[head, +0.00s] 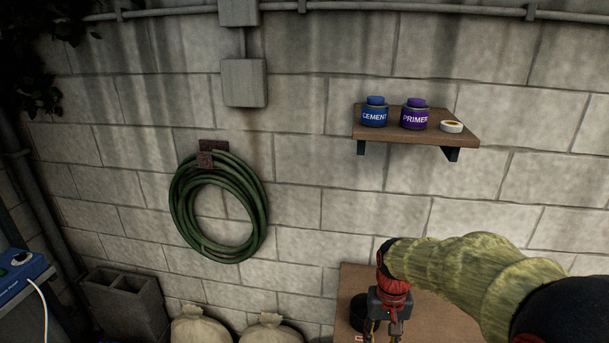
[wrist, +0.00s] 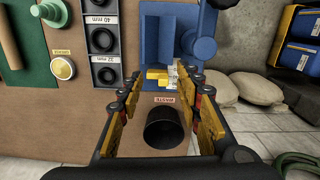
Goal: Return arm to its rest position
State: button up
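My arm (head: 465,265), in a yellow-green sleeve, reaches in from the right edge of the head view. My gripper (head: 383,335) hangs from its end over a brown bench (head: 352,285); its fingertips are cut off or unclear at the bottom edge there. In the wrist view, my gripper (wrist: 160,88) has its two yellow-padded fingers spread apart, with nothing held between them. A black round bin (wrist: 163,132) by a "WASTE" label shows below, between the fingers. A blue fixture (wrist: 158,35) with a yellow piece (wrist: 157,75) lies beyond the fingertips.
A wall shelf (head: 420,128) with a blue cement can (head: 375,114), purple primer can (head: 414,117) and tape roll (head: 451,127) is above the arm. A coiled green hose (head: 183,215) hangs left. Sacks (head: 200,328) and a hollow block (head: 125,305) stand below.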

jog(key=s+r+n+t+b, duration=0.1)
jog(key=s+r+t, duration=0.5)
jog(key=s+r, duration=0.9)
jog(key=shift+s+a+r, duration=0.25)
jog(key=shift+s+a, duration=0.05)
jog(key=shift+s, duration=1.3)
jog(key=shift+s, duration=0.1)
